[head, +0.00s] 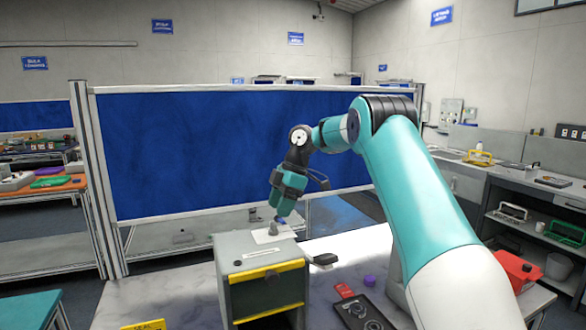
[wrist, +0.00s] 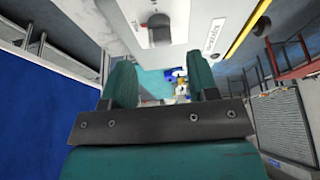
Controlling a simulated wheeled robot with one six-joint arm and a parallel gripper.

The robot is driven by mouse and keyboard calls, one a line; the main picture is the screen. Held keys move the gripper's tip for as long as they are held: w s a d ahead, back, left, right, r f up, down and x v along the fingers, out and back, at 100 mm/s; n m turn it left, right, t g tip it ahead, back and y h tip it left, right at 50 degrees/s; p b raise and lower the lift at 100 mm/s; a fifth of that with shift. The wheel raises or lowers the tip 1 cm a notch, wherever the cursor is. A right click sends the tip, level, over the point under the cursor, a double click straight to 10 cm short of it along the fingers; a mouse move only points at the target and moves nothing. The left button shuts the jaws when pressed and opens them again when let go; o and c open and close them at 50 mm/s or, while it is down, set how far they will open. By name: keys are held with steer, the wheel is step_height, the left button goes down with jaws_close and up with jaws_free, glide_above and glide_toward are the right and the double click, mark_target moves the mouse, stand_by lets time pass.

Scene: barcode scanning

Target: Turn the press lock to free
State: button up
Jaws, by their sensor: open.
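A grey box (head: 232,262) with yellow-edged black front panels stands on the table. A white plate (head: 264,238) lies on its top, with a small grey knob (head: 274,229) on it that looks like the press lock. My gripper (head: 281,212) hangs just above the knob, fingers down. In the wrist view my gripper (wrist: 160,66) is open, with its two teal fingers apart and nothing between them. The knob (wrist: 155,31) shows there on the pale box top (wrist: 185,30), beyond the fingertips. I cannot tell which way the lock is turned.
A purple cap (head: 369,281), a red card (head: 345,290) and a black tray (head: 366,312) lie on the table right of the box. A red container (head: 520,270) stands farther right. A blue partition (head: 200,150) rises behind the table.

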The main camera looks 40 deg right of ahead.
steer(key=p+v, duration=1)
steer(key=v, duration=0.3)
steer(key=s+a+f+m+b, duration=0.1)
steer(key=s+a+b, duration=0.3)
steer(key=a, duration=0.5)
steer(key=s+a+f+m+y+b, duration=0.15)
steer(key=s+a+b, duration=0.25)
steer(key=a, duration=0.6)
steer(key=s+a+f+m+h+b, duration=0.15)
steer(key=s+a+b, duration=0.25)
steer(key=a, duration=0.5)
steer(key=s+a+f+m+b, duration=0.1)
steer(key=s+f+b, duration=0.1)
steer(key=s+f, duration=0.2)
steer(key=s+a+f+m+b, duration=0.1)
steer(key=s+f, duration=0.3)
steer(key=s, duration=0.7)
steer(key=s+a+f+m+g+b, duration=0.1)
steer(key=s+a+f+m+b, duration=0.1)
steer(key=s+f, duration=0.3)
steer(key=shift+s+a+b, duration=0.6)
steer(key=shift+s+b, duration=0.15)
steer(key=shift+s, duration=0.45)
